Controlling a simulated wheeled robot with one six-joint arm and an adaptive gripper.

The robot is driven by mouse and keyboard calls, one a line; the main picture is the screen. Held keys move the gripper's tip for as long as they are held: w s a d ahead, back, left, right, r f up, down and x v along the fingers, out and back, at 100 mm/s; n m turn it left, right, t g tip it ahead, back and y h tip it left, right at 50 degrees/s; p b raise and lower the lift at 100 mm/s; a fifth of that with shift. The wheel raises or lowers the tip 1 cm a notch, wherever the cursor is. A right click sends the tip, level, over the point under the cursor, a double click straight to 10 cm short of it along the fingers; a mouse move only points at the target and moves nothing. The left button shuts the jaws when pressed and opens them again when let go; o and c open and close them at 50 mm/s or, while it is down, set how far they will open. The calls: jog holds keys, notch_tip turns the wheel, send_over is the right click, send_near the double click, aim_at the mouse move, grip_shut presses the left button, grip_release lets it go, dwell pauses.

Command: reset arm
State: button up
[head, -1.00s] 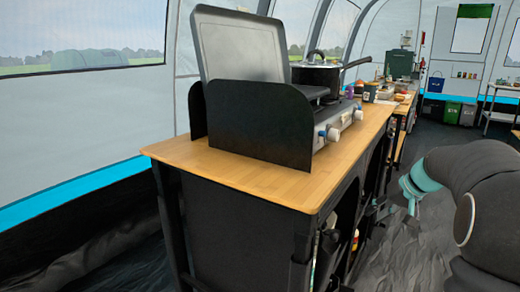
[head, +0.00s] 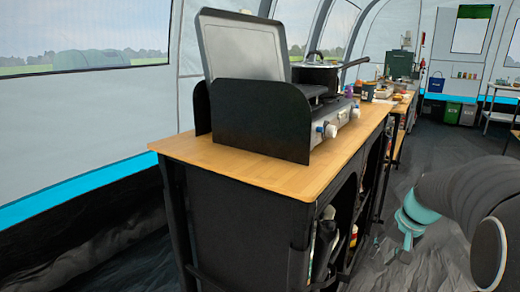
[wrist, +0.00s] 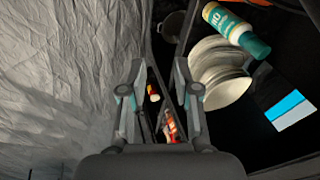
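My arm (head: 455,205) shows at the lower right of the head view, to the right of the wooden-topped kitchen unit (head: 235,165) and apart from it. My gripper (wrist: 158,90) shows in the wrist view with its two fingers spread and nothing between the tips. Beyond it are the dark shelves of a kitchen unit and the grey tent floor (wrist: 55,90).
A camping stove (head: 335,118) with raised lid and a black pot (head: 318,74) stands on the unit. The wrist view shows a white-and-teal bottle (wrist: 236,30) and pale stacked dishes (wrist: 220,75) on a shelf. Open floor (head: 440,140) lies right of the unit.

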jog(key=s+a+r+n+t+h, duration=0.1)
jog(key=s+a+r+n, duration=0.1)
jog(key=s+a, duration=0.5)
jog(key=s+a+r+n+t+h, duration=0.1)
jog(key=s+a+r+n, duration=0.1)
jog(key=s+a, duration=0.6)
jog(key=shift+s+n+t, duration=0.3)
jog(key=shift+s+n, duration=0.2)
jog(key=shift+s, duration=2.85)
